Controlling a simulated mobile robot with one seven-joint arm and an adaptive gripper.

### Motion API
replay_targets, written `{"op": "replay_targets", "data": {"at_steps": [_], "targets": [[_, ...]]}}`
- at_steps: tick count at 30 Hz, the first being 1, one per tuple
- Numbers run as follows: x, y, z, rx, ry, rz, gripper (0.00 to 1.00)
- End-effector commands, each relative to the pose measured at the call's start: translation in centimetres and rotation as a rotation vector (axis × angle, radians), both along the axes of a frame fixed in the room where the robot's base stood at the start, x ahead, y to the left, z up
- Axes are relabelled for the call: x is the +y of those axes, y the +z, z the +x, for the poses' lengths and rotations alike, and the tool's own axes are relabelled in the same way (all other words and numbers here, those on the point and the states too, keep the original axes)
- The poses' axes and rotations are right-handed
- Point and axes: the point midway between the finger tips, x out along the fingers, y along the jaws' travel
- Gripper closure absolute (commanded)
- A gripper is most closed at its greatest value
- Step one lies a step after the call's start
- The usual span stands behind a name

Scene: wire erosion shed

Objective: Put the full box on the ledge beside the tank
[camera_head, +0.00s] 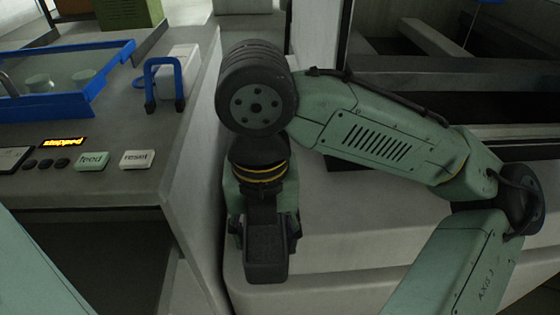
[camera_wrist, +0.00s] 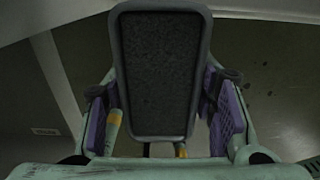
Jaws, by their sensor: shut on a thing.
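The box (camera_head: 267,262) is dark grey with rounded corners. In the wrist view the box (camera_wrist: 156,70) shows a paler rim around a dark, grainy inside. My gripper (camera_head: 265,236) is shut on it, with a finger on either side; purple pads show beside the box in the wrist view. The pale ledge (camera_head: 390,225) runs across the middle and right, in front of a dark, open tank-like recess (camera_head: 440,82). The box appears over the left end of the ledge; I cannot tell whether it touches. My arm hides part of the ledge and recess.
A grey bench (camera_head: 120,185) at the left carries a blue-rimmed tray (camera_head: 100,92), a blue clamp-like frame (camera_head: 148,85) and feed (camera_head: 91,161) and reset (camera_head: 137,159) buttons. A display (camera_head: 63,142) reads "stopped". A narrow gap separates bench and ledge.

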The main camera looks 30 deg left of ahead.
Motion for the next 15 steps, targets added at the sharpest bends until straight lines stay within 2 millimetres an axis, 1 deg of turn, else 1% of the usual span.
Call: {"op": "replay_targets", "data": {"at_steps": [2, 5, 15], "targets": [[0.2, 0.0, 0.8, 0.002, -0.006, 0.001, 0.94], [0.8, -0.2, 2.7, 0.004, -0.010, 0.000, 0.94], [3.3, -0.9, 11.2, 0.001, -0.009, -0.001, 0.94]]}}
